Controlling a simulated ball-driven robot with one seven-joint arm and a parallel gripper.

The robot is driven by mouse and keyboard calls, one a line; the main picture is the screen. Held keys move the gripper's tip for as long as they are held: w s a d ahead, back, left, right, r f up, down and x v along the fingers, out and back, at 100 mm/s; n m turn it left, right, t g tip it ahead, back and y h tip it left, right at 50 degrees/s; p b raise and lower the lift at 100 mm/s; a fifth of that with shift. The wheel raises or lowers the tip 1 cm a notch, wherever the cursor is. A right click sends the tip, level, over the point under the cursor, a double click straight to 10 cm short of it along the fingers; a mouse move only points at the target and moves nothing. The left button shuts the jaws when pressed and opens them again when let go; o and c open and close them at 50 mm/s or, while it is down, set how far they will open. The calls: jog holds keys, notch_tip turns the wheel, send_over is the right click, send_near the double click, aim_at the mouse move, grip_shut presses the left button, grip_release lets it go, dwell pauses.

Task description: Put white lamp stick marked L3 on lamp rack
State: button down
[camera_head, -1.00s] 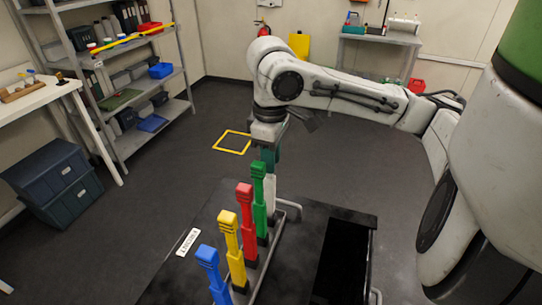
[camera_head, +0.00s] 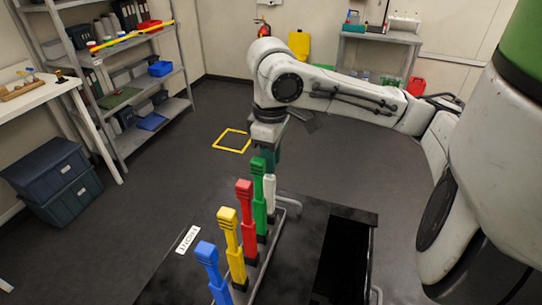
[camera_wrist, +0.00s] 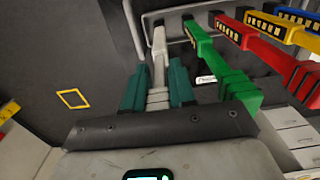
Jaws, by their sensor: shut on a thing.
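The white lamp stick (camera_wrist: 158,45) is held between the two teal fingers of my gripper (camera_wrist: 158,85). In the head view my gripper (camera_head: 268,157) is above the far end of the row, and the white stick (camera_head: 270,188) hangs upright below it, beside the green stick. The lamp rack (camera_head: 288,203) is a grey tube frame on the black table. The white stick's lower end is partly hidden by the green stick, and I cannot tell whether it is seated in the rack. I cannot read an L3 mark.
Green (camera_head: 259,195), red (camera_head: 246,215), yellow (camera_head: 231,245) and blue (camera_head: 210,268) sticks stand in a row close beside the white one. A dark recess (camera_head: 342,258) is in the black table (camera_head: 310,212). A label plate (camera_head: 187,240) lies left of the row.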

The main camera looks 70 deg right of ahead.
jog(key=shift+f+b, duration=0.3)
jog(key=shift+f, duration=0.15)
dwell(0.6)
jog(key=c, duration=0.8)
grip_release()
jog(key=shift+c, duration=0.2)
notch_tip(320, 180, up, 11)
jog(key=shift+f+p, duration=0.1)
jog(key=shift+p, duration=0.4)
